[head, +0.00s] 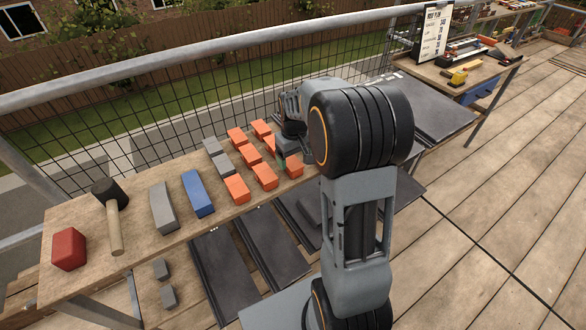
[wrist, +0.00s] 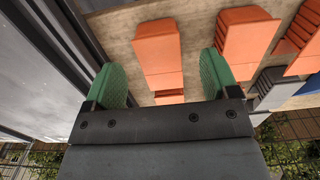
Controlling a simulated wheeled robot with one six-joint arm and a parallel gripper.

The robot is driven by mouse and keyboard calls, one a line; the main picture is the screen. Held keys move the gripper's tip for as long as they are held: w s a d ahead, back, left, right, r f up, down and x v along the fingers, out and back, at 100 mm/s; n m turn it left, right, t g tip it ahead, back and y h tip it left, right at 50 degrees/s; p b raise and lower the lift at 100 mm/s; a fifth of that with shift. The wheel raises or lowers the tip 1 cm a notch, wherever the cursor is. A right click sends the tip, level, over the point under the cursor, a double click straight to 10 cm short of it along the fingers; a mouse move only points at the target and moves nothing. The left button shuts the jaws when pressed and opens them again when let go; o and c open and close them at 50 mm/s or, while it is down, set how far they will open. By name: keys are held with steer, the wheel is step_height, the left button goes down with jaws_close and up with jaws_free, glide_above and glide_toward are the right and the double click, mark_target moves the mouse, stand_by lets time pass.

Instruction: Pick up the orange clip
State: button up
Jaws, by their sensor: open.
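Several orange clips (head: 237,188) stand in rows on the wooden bench (head: 140,238), left of my arm in the head view. My gripper (head: 282,162) is over the right part of these rows, partly hidden by my own arm. In the wrist view my gripper (wrist: 163,80) is open, with its two green fingertips apart. One orange clip (wrist: 158,48) shows between and just beyond the fingertips. Whether they touch it cannot be told. A second orange clip (wrist: 245,38) is just right of the right fingertip.
Grey clips (head: 217,155), a blue block (head: 198,193), a long grey block (head: 163,207), a mallet (head: 113,225) and a red block (head: 69,249) lie left along the bench. Dark tiles (head: 222,267) are below its front edge. A mesh railing (head: 190,105) runs behind.

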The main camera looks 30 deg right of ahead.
mark_target(294, 164)
steer(key=shift+w+d+f+b, duration=0.1)
steer(key=shift+f+b, duration=0.1)
steer(key=shift+f, duration=0.95)
steer(key=shift+w+f+b, duration=0.1)
steer(key=shift+f+b, duration=0.05)
steer(key=shift+f, duration=1)
steer(key=c, duration=1.2)
steer(key=shift+r, duration=0.1)
